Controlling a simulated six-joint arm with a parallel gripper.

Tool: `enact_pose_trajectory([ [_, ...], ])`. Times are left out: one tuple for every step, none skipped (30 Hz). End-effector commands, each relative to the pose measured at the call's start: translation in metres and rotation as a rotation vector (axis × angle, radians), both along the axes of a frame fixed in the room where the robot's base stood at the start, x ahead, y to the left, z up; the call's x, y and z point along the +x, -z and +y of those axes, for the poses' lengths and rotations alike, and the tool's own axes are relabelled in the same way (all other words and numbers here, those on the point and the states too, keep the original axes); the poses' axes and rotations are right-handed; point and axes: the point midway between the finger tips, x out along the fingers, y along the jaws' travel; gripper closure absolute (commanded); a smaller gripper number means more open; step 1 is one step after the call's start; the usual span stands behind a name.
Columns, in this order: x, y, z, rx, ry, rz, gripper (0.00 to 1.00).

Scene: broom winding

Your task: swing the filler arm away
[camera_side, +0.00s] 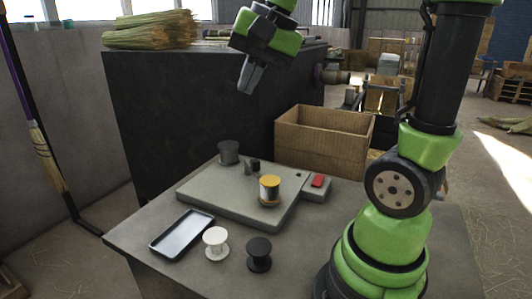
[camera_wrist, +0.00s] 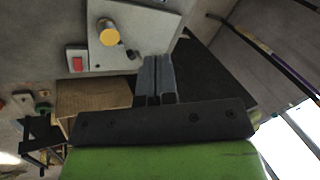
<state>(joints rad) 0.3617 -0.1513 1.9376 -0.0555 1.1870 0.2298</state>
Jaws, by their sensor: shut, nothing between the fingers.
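A grey machine plate (camera_side: 225,197) lies on the table in the side view. A metal spool with a yellow-orange top (camera_side: 270,191) stands on its right part. A small dark upright part (camera_side: 255,165) stands behind that spool; I cannot tell for sure whether it is the filler arm. My gripper (camera_side: 247,84) is shut and empty, well above the plate and toward the back. In the wrist view, my shut fingers (camera_wrist: 155,60) appear beside the plate's edge, with the yellow-topped spool (camera_wrist: 109,34) up and to the left.
A red switch (camera_side: 318,181) sits on a small box at the plate's right. A dark grey spool (camera_side: 229,152) is at its back left. A tray (camera_side: 182,233), a white spool (camera_side: 215,242) and a black spool (camera_side: 259,254) lie in front. A cardboard box (camera_side: 322,143) stands behind.

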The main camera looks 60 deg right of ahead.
Motion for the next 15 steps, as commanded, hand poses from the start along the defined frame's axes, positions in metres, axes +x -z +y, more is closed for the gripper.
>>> enact_pose_trajectory([
  [0.011, 0.003, -0.017, 0.032, 0.076, 0.034, 1.0],
  [0.017, 0.005, -0.026, 0.051, 0.119, 0.052, 1.0],
  [0.024, 0.008, -0.039, 0.078, 0.176, 0.074, 1.0],
  [0.029, 0.011, -0.048, 0.097, 0.218, 0.091, 1.0],
  [0.033, 0.014, -0.058, 0.118, 0.261, 0.107, 1.0],
  [0.038, 0.019, -0.072, 0.145, 0.318, 0.129, 1.0],
  [0.042, 0.022, -0.082, 0.165, 0.362, 0.144, 1.0],
  [0.044, 0.027, -0.092, 0.187, 0.405, 0.16, 1.0],
  [0.048, 0.033, -0.107, 0.213, 0.462, 0.179, 1.0],
  [0.049, 0.038, -0.118, 0.235, 0.506, 0.194, 1.0],
  [0.05, 0.044, -0.129, 0.258, 0.549, 0.21, 1.0],
  [0.052, 0.052, -0.143, 0.287, 0.608, 0.228, 1.0],
  [0.051, 0.058, -0.154, 0.309, 0.65, 0.241, 1.0],
  [0.051, 0.064, -0.165, 0.331, 0.694, 0.255, 1.0],
  [0.05, 0.073, -0.179, 0.361, 0.749, 0.273, 1.0],
])
